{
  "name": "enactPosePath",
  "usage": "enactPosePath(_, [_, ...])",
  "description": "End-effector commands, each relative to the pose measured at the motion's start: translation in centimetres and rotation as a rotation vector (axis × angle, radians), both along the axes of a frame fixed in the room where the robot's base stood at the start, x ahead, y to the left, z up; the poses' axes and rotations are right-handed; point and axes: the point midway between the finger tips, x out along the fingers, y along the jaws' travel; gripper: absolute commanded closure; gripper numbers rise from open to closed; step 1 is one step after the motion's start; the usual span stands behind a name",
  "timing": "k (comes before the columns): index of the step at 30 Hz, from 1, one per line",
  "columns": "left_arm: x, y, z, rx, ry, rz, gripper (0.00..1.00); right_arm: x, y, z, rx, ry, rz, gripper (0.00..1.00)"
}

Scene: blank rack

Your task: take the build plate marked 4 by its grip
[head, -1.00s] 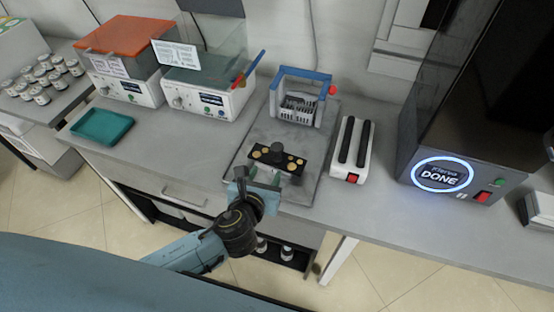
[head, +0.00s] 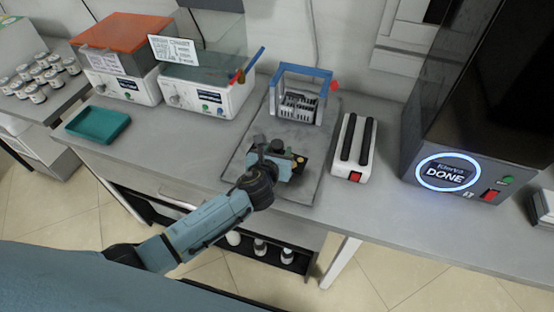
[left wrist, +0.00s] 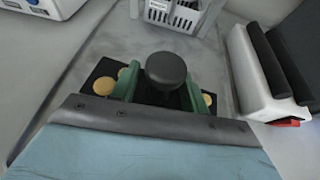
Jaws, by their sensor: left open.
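The build plate (head: 301,163) is a dark plate with gold discs, lying on the grey mat on the bench. Its number cannot be read. Its grip, a round black knob (left wrist: 166,68), stands up from the middle in the left wrist view, with gold discs (left wrist: 104,86) on both sides. My left gripper (head: 268,164) is over the plate and hides much of it in the head view. In the left wrist view its green fingers (left wrist: 160,90) are open, one on each side of the knob; contact cannot be told. My right gripper is not in view.
A blue-framed rack with a light basket (head: 299,100) stands at the back of the mat (head: 228,168). A white device with two black bars (head: 350,158) is to the right. A dark machine reading DONE (head: 448,172) stands farther right. A teal tray (head: 98,124) lies at left.

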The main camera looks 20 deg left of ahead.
Motion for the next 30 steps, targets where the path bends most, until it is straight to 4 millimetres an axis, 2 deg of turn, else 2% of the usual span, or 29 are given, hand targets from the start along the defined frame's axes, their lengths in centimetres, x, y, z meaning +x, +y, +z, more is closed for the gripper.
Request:
enactPosePath(7, [0.1, 0.0, 0.0, -0.001, -0.001, -0.001, 0.56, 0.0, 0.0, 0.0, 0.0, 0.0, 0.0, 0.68])
enactPosePath(17, [0.1, 0.0, 0.0, 0.0, 0.0, -0.001, 0.99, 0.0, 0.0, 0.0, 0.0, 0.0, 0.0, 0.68])
enactPosePath(26, [0.2, 0.0, 0.2, -0.001, -0.003, -0.001, 1.0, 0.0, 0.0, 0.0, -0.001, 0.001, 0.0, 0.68])
enactPosePath(30, [0.2, 0.0, 1.3, -0.001, -0.005, -0.002, 1.0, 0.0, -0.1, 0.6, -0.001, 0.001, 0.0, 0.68])
